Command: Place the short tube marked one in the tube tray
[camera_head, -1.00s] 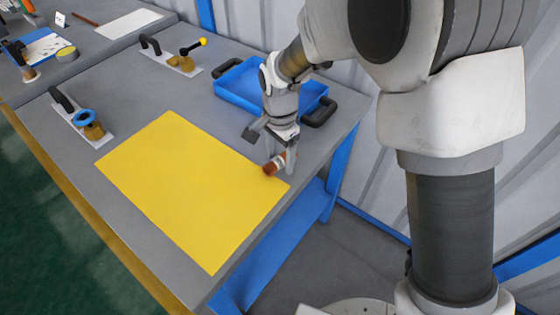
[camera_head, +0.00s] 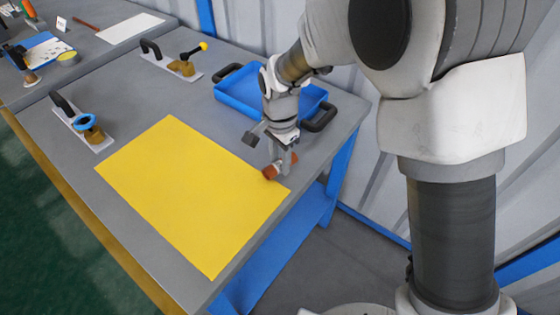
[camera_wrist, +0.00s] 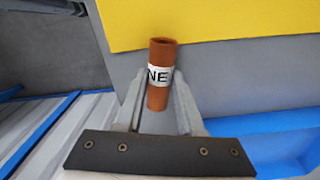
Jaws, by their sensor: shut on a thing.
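A short reddish-brown tube (camera_wrist: 162,55) with a white label is between the fingers of my gripper (camera_wrist: 157,100) in the wrist view. The label shows the letters "NE"; the rest is hidden around the curve. In the head view the tube (camera_head: 271,173) is low at the right corner of the yellow mat, and my gripper (camera_head: 280,163) is shut on it. I cannot tell whether the tube still touches the surface. The blue tray (camera_head: 240,92) with black handles stands behind my gripper and is partly hidden by my arm. Its visible floor looks empty.
The yellow mat (camera_head: 190,195) covers the near part of the grey table (camera_head: 140,110). Two white plates with handles and brass-coloured fittings, one left (camera_head: 84,125) and one at the back (camera_head: 172,62), lie on the table. The table's right edge is close to my gripper.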

